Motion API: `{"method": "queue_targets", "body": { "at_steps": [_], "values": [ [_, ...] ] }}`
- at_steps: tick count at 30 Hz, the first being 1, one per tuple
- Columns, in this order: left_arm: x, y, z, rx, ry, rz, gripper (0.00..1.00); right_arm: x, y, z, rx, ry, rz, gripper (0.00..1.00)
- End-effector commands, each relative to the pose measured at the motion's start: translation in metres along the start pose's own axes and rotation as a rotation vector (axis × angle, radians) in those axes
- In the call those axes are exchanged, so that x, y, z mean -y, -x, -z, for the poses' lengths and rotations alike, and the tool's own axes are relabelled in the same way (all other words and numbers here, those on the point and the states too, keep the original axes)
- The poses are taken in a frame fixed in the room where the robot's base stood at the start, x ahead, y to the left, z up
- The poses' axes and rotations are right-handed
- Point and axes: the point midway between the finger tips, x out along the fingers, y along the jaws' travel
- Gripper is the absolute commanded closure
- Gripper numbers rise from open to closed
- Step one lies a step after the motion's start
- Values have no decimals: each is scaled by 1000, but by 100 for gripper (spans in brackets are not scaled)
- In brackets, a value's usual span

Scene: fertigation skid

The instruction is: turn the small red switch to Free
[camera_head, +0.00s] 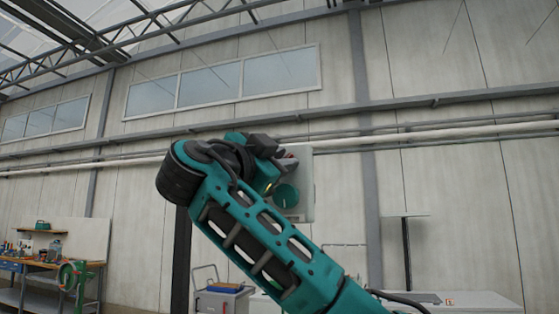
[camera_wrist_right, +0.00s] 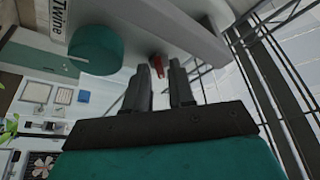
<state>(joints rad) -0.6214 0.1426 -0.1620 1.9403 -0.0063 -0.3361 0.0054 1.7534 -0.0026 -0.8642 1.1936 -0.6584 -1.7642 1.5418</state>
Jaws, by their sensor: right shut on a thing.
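The small red switch (camera_wrist_right: 158,66) sits on the face of a pale grey box (camera_head: 306,180); a bit of its red shows in the head view (camera_head: 290,155). My right gripper (camera_wrist_right: 164,64) is at the switch, its two dark fingers on either side of the red lever and shut on it. In the head view my right gripper (camera_head: 280,150) reaches the box's upper part and hides most of the switch. I cannot read its position or a Free mark. My left gripper is not in view.
A large round green knob (camera_wrist_right: 95,50) stands out from the same box beside the switch, close to my right arm; it shows in the head view too (camera_head: 286,195). A "Twine" label (camera_wrist_right: 58,20) is near it. A workbench (camera_head: 40,266) stands far left.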

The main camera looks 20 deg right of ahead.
Motion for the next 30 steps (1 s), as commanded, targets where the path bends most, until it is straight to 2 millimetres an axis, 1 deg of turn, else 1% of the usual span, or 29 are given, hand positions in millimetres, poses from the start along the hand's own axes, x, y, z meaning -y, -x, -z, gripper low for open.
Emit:
{"method": "queue_targets", "body": {
  "at_steps": [5,11,17,25,30],
  "values": [
    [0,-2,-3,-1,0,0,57,-1,1,-1,2,18,7,100],
    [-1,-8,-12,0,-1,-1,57,-4,1,-3,3,92,39,100],
    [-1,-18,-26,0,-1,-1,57,-6,2,-4,4,232,97,100],
    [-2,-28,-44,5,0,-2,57,-7,1,-3,3,465,194,100],
    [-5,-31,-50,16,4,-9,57,-8,0,-2,4,615,257,100]
  ]
}}
